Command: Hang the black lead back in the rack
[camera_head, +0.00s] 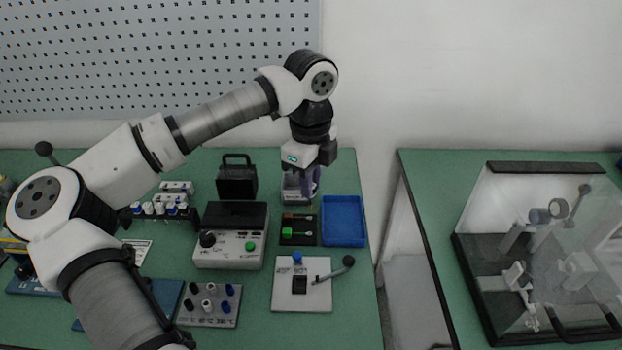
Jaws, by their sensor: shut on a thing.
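My gripper (307,185) points down at the back right of the left bench. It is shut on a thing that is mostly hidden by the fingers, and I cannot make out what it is. A small light grey block (290,197) is right at the fingers; I cannot tell whether they touch it. A dark rack (178,213) with several white and blue-capped pieces stands left of the grey control box. I cannot make out the black lead for sure, nor whether this is its rack.
A grey control box (229,250) with a green button and a black case (237,180) stand left of my gripper. A blue tray (343,226) and a dark tray (299,239) lie in front. A plug block (210,316) and a lever plate (318,299) are nearer. A clear-covered fixture (535,265) occupies the right bench.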

